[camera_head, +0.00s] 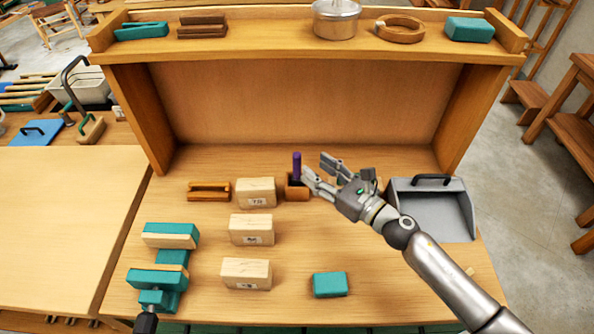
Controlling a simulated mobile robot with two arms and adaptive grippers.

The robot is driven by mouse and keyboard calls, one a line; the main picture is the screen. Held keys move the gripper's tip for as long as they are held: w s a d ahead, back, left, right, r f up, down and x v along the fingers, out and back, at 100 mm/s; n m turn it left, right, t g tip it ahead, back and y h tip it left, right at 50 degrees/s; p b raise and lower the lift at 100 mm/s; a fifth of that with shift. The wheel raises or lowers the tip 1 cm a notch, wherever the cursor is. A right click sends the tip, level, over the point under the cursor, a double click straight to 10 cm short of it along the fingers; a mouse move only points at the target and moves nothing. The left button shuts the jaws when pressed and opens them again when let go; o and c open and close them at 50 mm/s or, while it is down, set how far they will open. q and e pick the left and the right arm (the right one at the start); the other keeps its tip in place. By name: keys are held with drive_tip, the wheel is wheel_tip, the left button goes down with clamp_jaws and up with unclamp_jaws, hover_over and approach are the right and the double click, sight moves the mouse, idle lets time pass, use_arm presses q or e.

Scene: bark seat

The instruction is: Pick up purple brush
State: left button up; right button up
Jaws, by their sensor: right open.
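The purple brush (297,166) stands upright in a small brown wooden holder (297,192) at the middle of the bench; only its purple upper part shows. My right gripper (315,170) is open, just right of the purple brush. Its fingers point left towards the brush and appear very near it; I cannot tell whether they touch. The jaws look empty. My left gripper is not clearly seen; a dark tip at the bottom left edge cannot be made out.
Wooden blocks (252,229) with labels stand left of the holder. A teal block (330,284) lies in front. A grey dustpan (436,212) is at the right. Teal and wood pieces (160,274) are at the left front. A shelf (270,48) rises behind.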

sight(300, 161)
drive_tip(key=p+x, duration=0.1)
drive_tip(key=x, duration=0.3)
drive_tip(key=shift+s+a+f, duration=0.1)
drive_tip(key=shift+a, duration=0.1)
drive_tip(key=x, duration=0.2)
drive_tip(key=shift+w+a+f+p, duration=0.25)
drive_tip(key=shift+w+a+p, duration=0.05)
drive_tip(key=shift+p, duration=0.1)
drive_tip(key=shift+w+a, duration=0.2)
drive_tip(key=c, duration=0.7)
use_arm(q)
drive_tip(key=shift+w+a+r, duration=0.3)
drive_tip(key=shift+a+r, duration=0.5)
drive_tip(key=shift+r, duration=0.15)
use_arm(e)
clamp_jaws()
